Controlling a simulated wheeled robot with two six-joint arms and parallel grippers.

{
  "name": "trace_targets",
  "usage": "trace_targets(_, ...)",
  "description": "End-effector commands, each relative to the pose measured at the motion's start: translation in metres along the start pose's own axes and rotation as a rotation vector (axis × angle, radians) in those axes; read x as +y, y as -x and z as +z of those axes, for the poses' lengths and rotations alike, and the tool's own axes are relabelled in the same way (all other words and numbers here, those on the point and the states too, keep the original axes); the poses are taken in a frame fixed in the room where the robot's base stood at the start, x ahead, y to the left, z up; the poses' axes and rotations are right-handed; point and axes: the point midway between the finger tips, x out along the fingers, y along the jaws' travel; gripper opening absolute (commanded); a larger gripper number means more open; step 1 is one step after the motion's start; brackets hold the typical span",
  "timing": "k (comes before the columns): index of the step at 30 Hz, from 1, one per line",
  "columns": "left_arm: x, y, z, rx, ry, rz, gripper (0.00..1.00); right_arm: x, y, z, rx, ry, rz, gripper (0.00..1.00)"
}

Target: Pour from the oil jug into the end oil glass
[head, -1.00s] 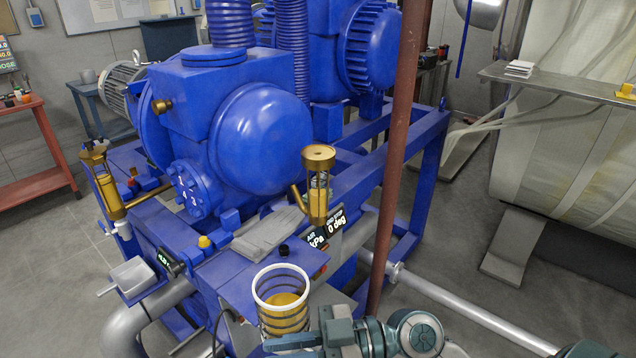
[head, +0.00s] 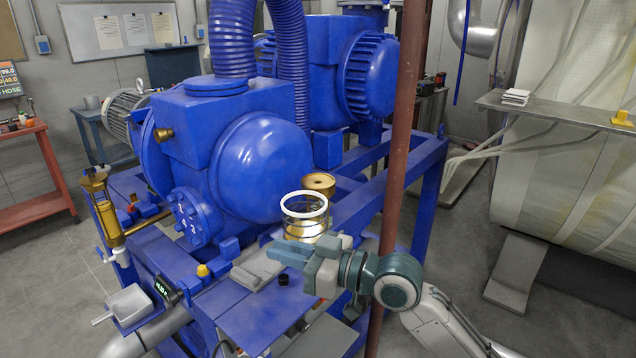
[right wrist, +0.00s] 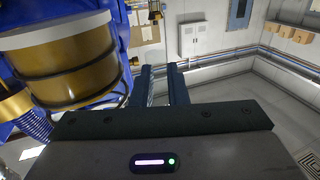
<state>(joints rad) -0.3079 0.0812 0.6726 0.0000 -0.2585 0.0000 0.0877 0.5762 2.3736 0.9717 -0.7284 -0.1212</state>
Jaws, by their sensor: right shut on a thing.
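The oil jug (head: 305,214) is a clear cylinder with a white rim, dark bands and amber oil inside. It is held up, roughly upright, over the blue frame; in the right wrist view the jug (right wrist: 78,62) fills the upper left. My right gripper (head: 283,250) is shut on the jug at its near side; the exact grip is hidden. A brass oil glass (head: 319,181) with a round cup top stands just behind the jug, its lower part hidden. Another brass oil glass (head: 106,207) stands at the left end of the machine. I cannot tell which is the end one. My left gripper is out of view.
The large blue pump (head: 258,150) stands close behind the jug. A brown vertical pole (head: 400,130) rises just right of it, close to my right arm. A grey cloth (head: 258,268), a black cap (head: 283,279) and a yellow knob (head: 203,271) are on the blue deck.

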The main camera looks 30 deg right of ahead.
Motion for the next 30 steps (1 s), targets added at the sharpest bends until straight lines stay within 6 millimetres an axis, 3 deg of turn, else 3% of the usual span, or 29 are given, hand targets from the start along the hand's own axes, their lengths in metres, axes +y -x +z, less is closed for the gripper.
trace_targets(13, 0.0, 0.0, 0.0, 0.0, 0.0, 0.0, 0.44, 0.002, -0.001, -0.006, -0.004, -0.031, -0.001, 0.0)
trace_targets(30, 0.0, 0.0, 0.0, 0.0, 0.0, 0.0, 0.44, 0.019, -0.004, -0.039, -0.057, -0.296, 0.0, 0.0)
